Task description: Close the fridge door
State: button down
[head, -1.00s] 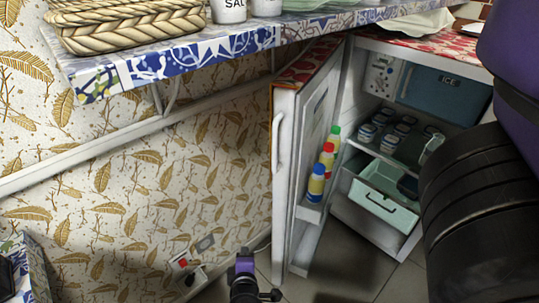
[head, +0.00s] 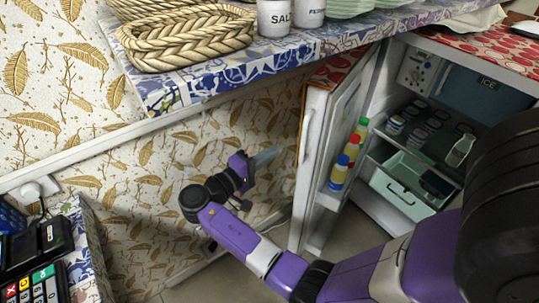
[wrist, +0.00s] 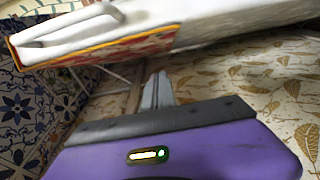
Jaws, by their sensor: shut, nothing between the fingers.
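The fridge door (head: 322,140) stands wide open in the head view, its outer side with a white handle (head: 306,132) facing left. Bottles in red, yellow, green and blue stand in its shelf. The fridge body (head: 385,100) shows its lit inside to the right. My gripper (head: 266,157) is shut and empty, a little to the left of the door's outer side and apart from it. In the wrist view the shut fingers (wrist: 158,90) point ahead, below the white door (wrist: 220,25) with its handle (wrist: 75,25).
A tiled shelf (head: 220,72) with a woven basket (head: 190,38) and salt jar (head: 275,17) overhangs above my gripper. A patterned wall (head: 130,170) lies behind. A card terminal (head: 40,285) sits on a counter at the lower left.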

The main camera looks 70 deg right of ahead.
jog(key=s+d, duration=0.5)
jog(key=s, duration=0.1)
jog(key=shift+s+d, duration=0.15)
jog(key=shift+s, duration=0.1)
jog(key=shift+p, duration=0.3)
